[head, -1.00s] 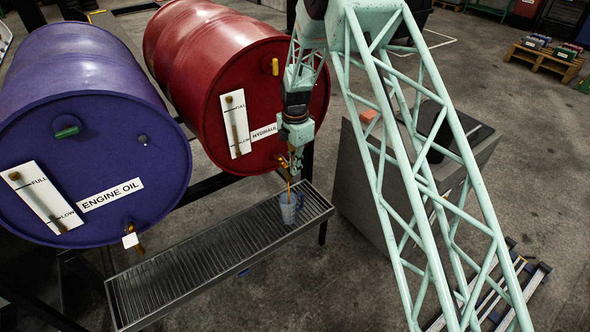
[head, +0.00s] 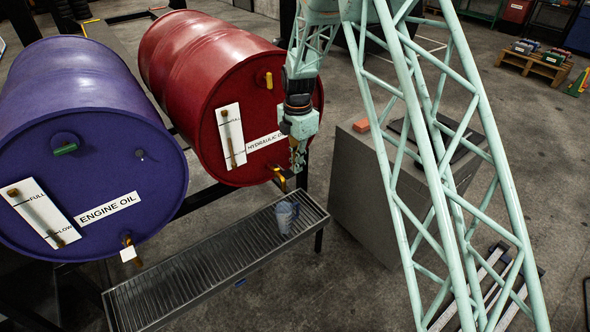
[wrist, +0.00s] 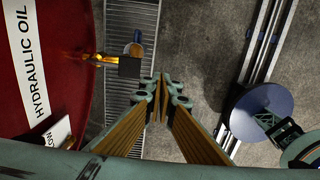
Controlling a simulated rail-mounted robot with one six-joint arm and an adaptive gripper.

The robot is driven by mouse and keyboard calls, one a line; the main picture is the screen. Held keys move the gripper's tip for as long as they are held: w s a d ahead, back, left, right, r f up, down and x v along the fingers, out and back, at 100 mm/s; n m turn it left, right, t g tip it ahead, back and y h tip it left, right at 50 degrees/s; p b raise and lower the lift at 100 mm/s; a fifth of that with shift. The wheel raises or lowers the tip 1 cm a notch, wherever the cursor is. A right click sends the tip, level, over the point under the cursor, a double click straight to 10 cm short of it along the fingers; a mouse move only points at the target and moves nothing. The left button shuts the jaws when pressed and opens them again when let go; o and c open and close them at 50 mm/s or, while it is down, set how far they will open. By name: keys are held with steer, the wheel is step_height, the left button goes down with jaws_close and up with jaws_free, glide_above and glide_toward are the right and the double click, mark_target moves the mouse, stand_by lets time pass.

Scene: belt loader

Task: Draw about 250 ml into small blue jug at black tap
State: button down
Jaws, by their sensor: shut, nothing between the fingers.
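The small blue jug (head: 285,217) stands upright on the slatted drip tray (head: 205,262), below the red drum's tap (head: 279,178). In the wrist view the black tap (wrist: 129,66) has a dark square handle beside its brass body. The jug (wrist: 136,50) shows only partly behind that handle, with amber liquid in it; the level cannot be read. No stream shows between tap and jug in the head view. My gripper (head: 298,163) is shut and empty, just right of the tap and above the jug. Its closed fingertips (wrist: 161,90) are apart from the handle.
The red hydraulic oil drum (head: 240,100) is close left of my gripper. A purple engine oil drum (head: 95,170) with a white-tagged tap (head: 128,253) lies further left. A grey cabinet (head: 365,190) with an orange block (head: 361,125) stands right.

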steer(key=shift+s+d+r, duration=0.15)
steer(key=shift+s+r, duration=0.05)
steer(key=shift+r, duration=0.35)
steer(key=shift+s+d+r, duration=0.15)
steer(key=shift+s+r, duration=0.05)
steer(key=shift+r, duration=0.3)
steer(key=s+d+r+m+t, duration=0.1)
steer(key=s+d+r+m, duration=0.3)
steer(key=s+r, duration=0.5)
steer(key=s+d+r+m, duration=0.4)
steer(key=s+d+r, duration=0.1)
steer(key=r, duration=0.7)
steer(key=s+d+r+m+t, duration=0.1)
steer(key=s+d+r+m, duration=0.3)
steer(key=s+r, duration=0.5)
steer(key=s+d+r+m, duration=0.2)
steer(key=s+m, duration=0.2)
steer(key=s, duration=0.6)
steer(key=s+d+r+m+t, duration=0.1)
steer(key=s+d+r+m, duration=0.2)
steer(key=s, duration=0.8)
steer(key=s+d+r+m+t, duration=0.1)
steer(key=s+d+r+m, duration=0.1)
steer(key=s+m, duration=0.4)
steer(key=shift+s+d+r, duration=0.4)
steer(key=shift+s+r, duration=0.35)
steer(key=shift+s, duration=1.6)
